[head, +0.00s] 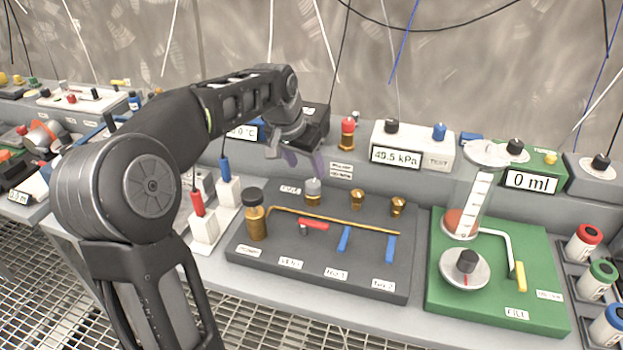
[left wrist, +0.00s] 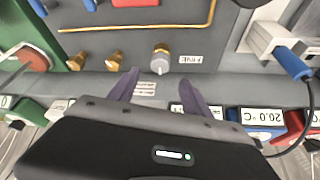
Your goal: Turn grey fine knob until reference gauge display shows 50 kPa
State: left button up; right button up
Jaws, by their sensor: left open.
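The grey fine knob (head: 313,187) stands on a brass stem at the back of the dark grey panel (head: 350,277), beside a small label. In the left wrist view the knob (left wrist: 160,60) shows near the middle, next to a FINE label. The gauge display (head: 396,156) on the white box reads 49.5 kPa. My left gripper (head: 303,160) is open, just above and behind the knob in the head view. In the left wrist view its two purple fingers (left wrist: 160,79) are apart, with the knob just past their tips, not clearly between them. My right gripper is not in view.
On the panel are a brass cylinder with a black cap (head: 255,215), two brass fittings (head: 357,198), a red lever (head: 313,225) and blue levers (head: 343,239). A green board (head: 490,315) with a glass cylinder stands right. White blocks with red and blue plugs (head: 204,225) stand left.

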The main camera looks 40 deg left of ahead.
aim_at(313, 184)
pick_arm(q)
jog(key=shift+x, duration=3.9)
jog(key=shift+c, duration=0.4)
grip_shut()
